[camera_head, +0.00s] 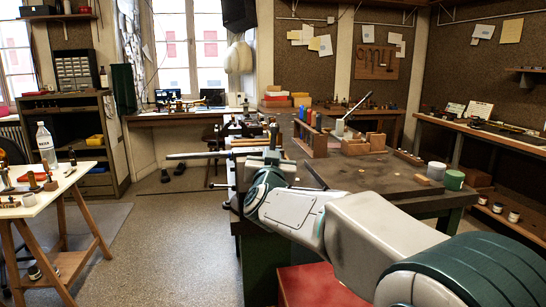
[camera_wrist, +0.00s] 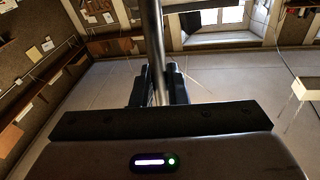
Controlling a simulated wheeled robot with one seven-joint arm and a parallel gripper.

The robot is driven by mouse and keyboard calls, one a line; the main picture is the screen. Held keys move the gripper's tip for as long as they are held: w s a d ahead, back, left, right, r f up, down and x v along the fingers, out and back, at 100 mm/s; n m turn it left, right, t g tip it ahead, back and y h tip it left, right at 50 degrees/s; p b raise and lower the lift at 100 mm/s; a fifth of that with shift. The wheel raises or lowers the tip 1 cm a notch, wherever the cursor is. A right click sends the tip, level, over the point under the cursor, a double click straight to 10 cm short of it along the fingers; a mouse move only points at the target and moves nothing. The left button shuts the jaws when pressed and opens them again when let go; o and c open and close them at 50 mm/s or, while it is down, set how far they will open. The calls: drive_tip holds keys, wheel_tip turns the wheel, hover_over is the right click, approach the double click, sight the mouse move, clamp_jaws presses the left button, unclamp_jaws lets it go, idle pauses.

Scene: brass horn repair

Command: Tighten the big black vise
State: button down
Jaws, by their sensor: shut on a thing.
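The big black vise (camera_head: 235,171) is at the near left edge of the dark workbench (camera_head: 375,172), largely hidden behind my arm. A long grey metal bar, which looks like its handle (camera_head: 195,155), sticks out level to the left over the floor. My gripper (camera_wrist: 160,88) is shut on this metal bar (camera_wrist: 154,40) in the wrist view; the bar runs between the two dark fingers. In the head view my wrist is at the bench's left edge, and the fingertips cannot be made out clearly.
Wooden racks and tools (camera_head: 310,135) stand on the bench, with white and green jars (camera_head: 454,180) at its right. A red box (camera_head: 315,286) is below the bench front. A white trestle table (camera_head: 40,200) with a bottle (camera_head: 45,143) is at left. The floor between is clear.

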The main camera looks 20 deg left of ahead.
drive_tip(key=shift+f, duration=0.4)
drive_tip(key=c, duration=1.6)
unclamp_jaws()
drive_tip(key=shift+d, duration=0.1)
drive_tip(key=shift+o, duration=0.6)
drive_tip(key=shift+r, duration=0.25)
drive_tip(key=shift+s, duration=0.15)
drive_tip(key=v, duration=1.3)
drive_tip(key=shift+s, duration=0.3)
drive_tip(key=shift+w+d, duration=0.1)
drive_tip(key=shift+d, duration=0.05)
